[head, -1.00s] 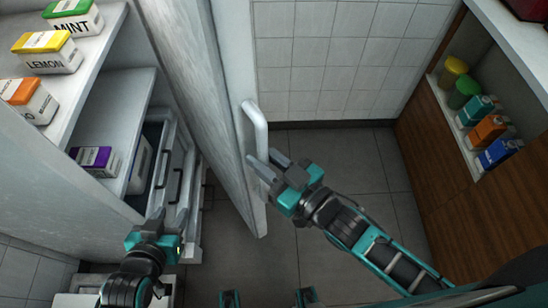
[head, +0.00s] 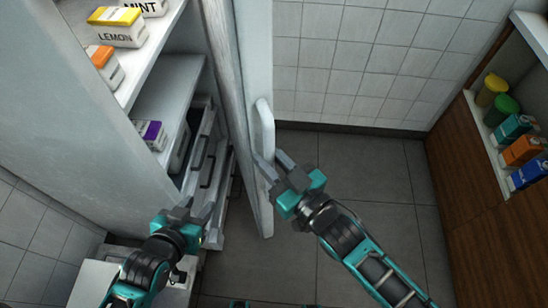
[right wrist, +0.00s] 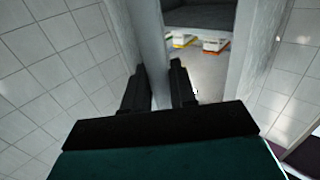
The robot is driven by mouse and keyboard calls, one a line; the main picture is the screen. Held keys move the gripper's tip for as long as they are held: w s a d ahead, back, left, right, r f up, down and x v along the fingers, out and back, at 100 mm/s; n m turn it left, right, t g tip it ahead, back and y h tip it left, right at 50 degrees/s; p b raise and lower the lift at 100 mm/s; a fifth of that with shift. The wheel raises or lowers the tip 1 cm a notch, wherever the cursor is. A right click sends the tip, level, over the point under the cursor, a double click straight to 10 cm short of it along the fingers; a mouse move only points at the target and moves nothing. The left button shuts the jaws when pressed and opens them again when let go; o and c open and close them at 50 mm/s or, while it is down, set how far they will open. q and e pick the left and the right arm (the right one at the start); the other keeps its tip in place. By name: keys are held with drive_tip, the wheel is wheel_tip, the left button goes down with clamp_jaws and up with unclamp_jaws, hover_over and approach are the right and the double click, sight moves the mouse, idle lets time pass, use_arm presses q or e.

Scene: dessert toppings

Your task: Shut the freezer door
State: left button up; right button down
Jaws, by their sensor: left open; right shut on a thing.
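The freezer (head: 95,135) stands at the left with its door (head: 256,60) open and seen nearly edge-on in the head view. The door's white handle (head: 265,122) runs along the near part of the door. My left gripper (head: 197,207) is open and empty, in front of the freezer's lower drawers (head: 207,180). A gap separates the door from the drawers.
Freezer shelves hold a lemon box (head: 117,27), a mint box (head: 145,6), an orange-topped box (head: 103,65) and a purple-marked box (head: 150,133). A wooden cabinet (head: 470,190) with jars and cartons stands at the right. Tiled floor (head: 370,180) between is clear.

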idle(0.3)
drive_tip(key=c, duration=1.1)
unclamp_jaws()
drive_tip(key=shift+o, duration=0.2)
drive_tip(key=shift+s, duration=0.1)
drive_tip(key=v, duration=1.2)
drive_tip(key=shift+s+d, duration=0.2)
drive_tip(key=shift+s, duration=0.05)
drive_tip(key=shift+c, duration=0.4)
